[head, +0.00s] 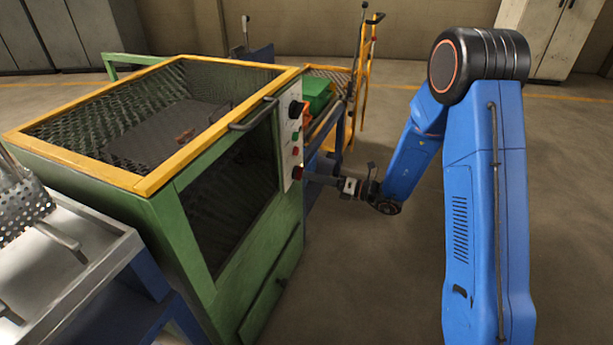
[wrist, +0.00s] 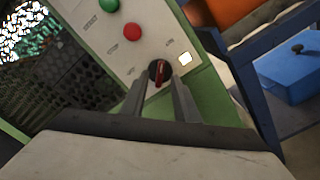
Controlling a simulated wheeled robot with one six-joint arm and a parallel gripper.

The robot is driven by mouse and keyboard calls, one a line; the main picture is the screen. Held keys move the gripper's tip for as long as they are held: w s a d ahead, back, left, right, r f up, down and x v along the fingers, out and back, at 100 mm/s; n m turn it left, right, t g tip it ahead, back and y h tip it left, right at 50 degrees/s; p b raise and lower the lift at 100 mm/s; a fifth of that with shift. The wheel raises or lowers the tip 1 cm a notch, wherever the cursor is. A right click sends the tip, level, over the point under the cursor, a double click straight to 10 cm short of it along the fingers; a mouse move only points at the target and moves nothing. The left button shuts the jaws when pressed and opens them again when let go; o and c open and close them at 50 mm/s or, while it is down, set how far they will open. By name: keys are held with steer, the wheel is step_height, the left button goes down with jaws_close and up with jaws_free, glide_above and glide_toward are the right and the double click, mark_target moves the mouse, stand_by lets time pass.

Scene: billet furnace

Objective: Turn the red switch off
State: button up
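The red switch (wrist: 158,74) is a rotary knob with a red handle on a black round base, low on the pale control panel (wrist: 125,35). In the head view the red switch (head: 298,172) is at the panel's bottom, on the green furnace's front. My gripper (wrist: 159,88) is open, with one finger on each side of the switch and gaps between. Whether the fingertips reach past the handle I cannot tell. In the head view my gripper (head: 308,177) points left at the switch.
A red button (wrist: 132,31) and a green button (wrist: 109,4) are above. A curved handle bar (head: 254,115) sticks out of the furnace (head: 170,235). A blue frame (wrist: 240,75) stands right of the panel.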

mark_target(300, 173)
steer(key=shift+x, duration=1.35)
jaws_close()
steer(key=shift+n, duration=8.9)
